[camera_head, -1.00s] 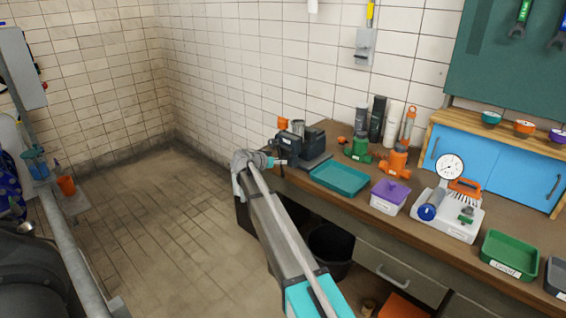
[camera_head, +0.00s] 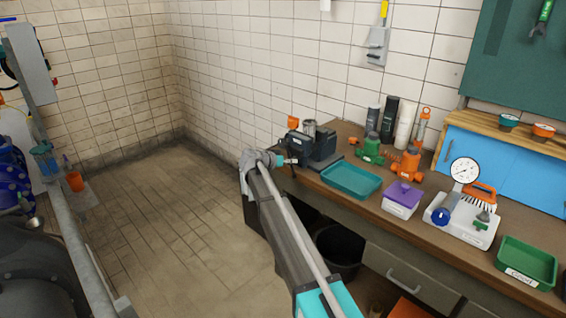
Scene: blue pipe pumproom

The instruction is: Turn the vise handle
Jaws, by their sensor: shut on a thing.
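The dark blue-grey vise (camera_head: 322,145) stands on the left end of the wooden workbench. My arm reaches up from the lower right to the vise's front, at the bench's left edge. My gripper (camera_head: 286,160) is at the handle side of the vise, small in the picture and partly covered by my own wrist. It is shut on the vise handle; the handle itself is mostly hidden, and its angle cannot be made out.
Right of the vise are a teal tray (camera_head: 351,181), a purple-lidded box (camera_head: 402,200), green and orange fittings, bottles and a gauge (camera_head: 464,171). A dark bucket (camera_head: 340,250) stands under the bench. The tiled floor left of my arm is clear.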

